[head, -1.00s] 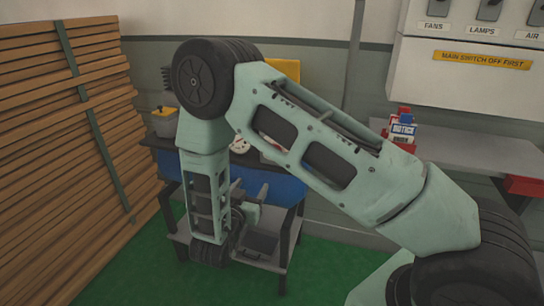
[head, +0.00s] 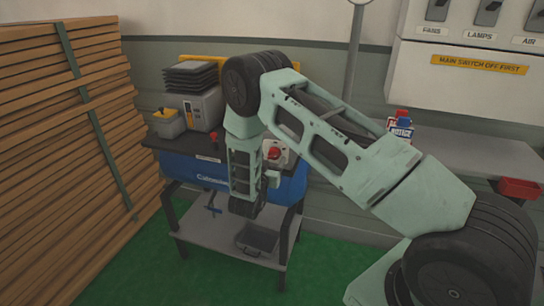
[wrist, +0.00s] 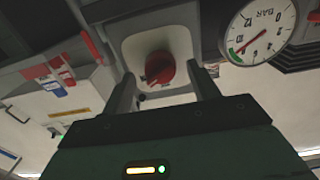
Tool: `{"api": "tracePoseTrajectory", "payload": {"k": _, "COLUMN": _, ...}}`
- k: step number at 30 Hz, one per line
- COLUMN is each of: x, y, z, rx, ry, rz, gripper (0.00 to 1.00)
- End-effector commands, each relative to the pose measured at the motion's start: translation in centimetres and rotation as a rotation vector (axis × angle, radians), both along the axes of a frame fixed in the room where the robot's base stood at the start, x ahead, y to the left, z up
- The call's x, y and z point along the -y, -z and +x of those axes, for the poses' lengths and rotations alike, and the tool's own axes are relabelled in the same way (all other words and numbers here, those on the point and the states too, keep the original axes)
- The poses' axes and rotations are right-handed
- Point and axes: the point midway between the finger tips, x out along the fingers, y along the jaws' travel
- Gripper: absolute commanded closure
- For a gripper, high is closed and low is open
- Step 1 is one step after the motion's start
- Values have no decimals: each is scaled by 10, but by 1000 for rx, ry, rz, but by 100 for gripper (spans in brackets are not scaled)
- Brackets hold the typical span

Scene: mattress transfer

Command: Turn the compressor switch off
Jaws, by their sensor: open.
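The compressor is a blue tank (head: 205,172) under a dark top in the head view. Its switch is a red rotary knob (head: 273,153) on a pale plate, partly beside my arm. In the wrist view the red knob (wrist: 160,68) sits on its light plate (wrist: 140,48), straight ahead of my gripper (wrist: 163,76). The two fingers are apart, one on each side of the knob, with a gap to it on both sides. I cannot tell whether the tips reach the plate. In the head view my gripper (head: 270,179) is just below the knob, largely hidden by my wrist.
A round BAR gauge (wrist: 262,28) is close to the right finger. A wall panel (head: 470,90) with FANS, LAMPS and AIR switches hangs at right above a grey bench (head: 460,152). Stacked boards (head: 60,150) stand at left. A lower shelf (head: 210,232) holds a tray (head: 257,240).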

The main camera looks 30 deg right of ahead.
Motion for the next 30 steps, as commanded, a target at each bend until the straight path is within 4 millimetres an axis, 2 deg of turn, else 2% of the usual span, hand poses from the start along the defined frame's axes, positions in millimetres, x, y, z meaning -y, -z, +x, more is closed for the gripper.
{"api": "tracePoseTrajectory", "payload": {"k": 5, "x": 11, "y": 0, "z": 8, "rx": 1, "ry": 1, "rz": -1, "gripper": 40}}
{"api": "tracePoseTrajectory", "payload": {"k": 14, "x": 12, "y": 0, "z": 9, "rx": -1, "ry": 0, "rz": -1, "gripper": 40}}
{"api": "tracePoseTrajectory", "payload": {"k": 19, "x": 12, "y": 0, "z": 9, "rx": 0, "ry": 0, "rz": 0, "gripper": 84}}
{"api": "tracePoseTrajectory", "payload": {"k": 30, "x": 12, "y": 1, "z": 9, "rx": -31, "ry": 0, "rz": -24, "gripper": 84}}
